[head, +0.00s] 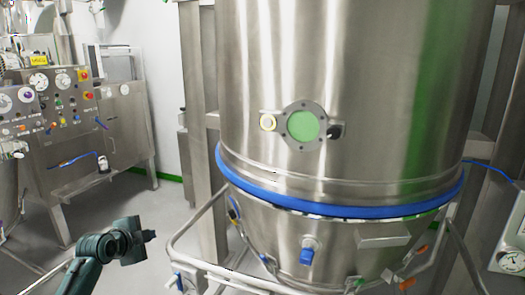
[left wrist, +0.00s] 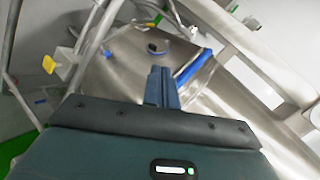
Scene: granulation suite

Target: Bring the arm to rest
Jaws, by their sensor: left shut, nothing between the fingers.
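My left gripper (head: 150,236) shows at the lower left of the head view, at the end of my dark green arm. It is shut with nothing in it. In the left wrist view its two blue-grey fingers (left wrist: 160,87) lie together at the centre. They appear in front of a steel vessel (left wrist: 120,70) there, and I cannot tell how far away it is. In the head view the gripper is in free air, left of the vessel's tubular frame and apart from it. My right gripper is not in view.
A large steel vessel (head: 350,90) with a blue band (head: 340,207) and a round green window (head: 303,125) fills the centre and right. A tubular rail (head: 215,268) runs around its base. A control cabinet (head: 125,125) with gauges stands at left. Grey floor (head: 165,205) is open between.

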